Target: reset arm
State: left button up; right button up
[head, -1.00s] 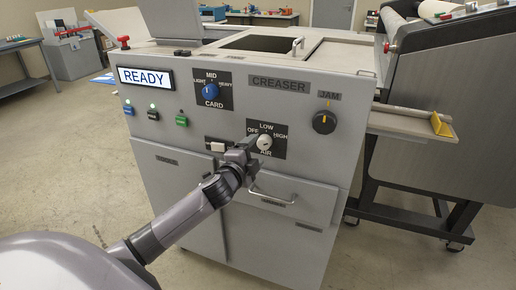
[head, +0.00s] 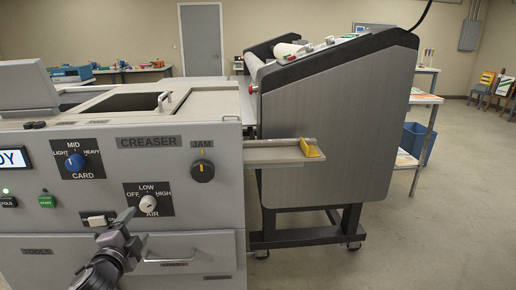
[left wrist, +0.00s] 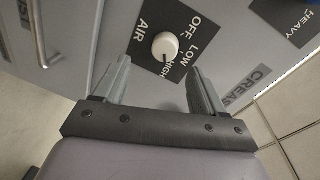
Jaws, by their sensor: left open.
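My left gripper (head: 122,220) is in front of the grey creaser's front panel (head: 215,215), just left of and below the white AIR knob (head: 148,203) in the head view. In the left wrist view my left gripper (left wrist: 159,68) is open, its two fingers apart with nothing between them. The AIR knob (left wrist: 165,45) shows beyond the fingertips, between their lines. Whether a finger touches the panel I cannot tell. My right gripper is in no view.
The blue CARD knob (head: 75,162), dark JAM knob (head: 203,171) and green START button (head: 47,201) are on the same panel. A drawer handle (head: 166,261) is below. A tray (head: 275,153) with a yellow stop juts toward the laminator (head: 335,130). Floor at right is open.

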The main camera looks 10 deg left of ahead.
pick_arm(q)
jog(key=s+d+f+n+g+h, duration=0.1)
jog(key=s+d+f+n+g, duration=0.1)
jog(key=s+d+f, duration=0.4)
jog(key=s+d+f+n+g+h, duration=0.2)
jog(key=s+d+f+n, duration=0.3)
jog(key=s+f, duration=0.3)
jog(key=s+d+f+n+g+h, duration=0.2)
jog(key=s+d+f, duration=0.5)
jog(key=s, duration=0.5)
jog(key=shift+s+f+n, duration=0.3)
jog(key=shift+n, duration=0.5)
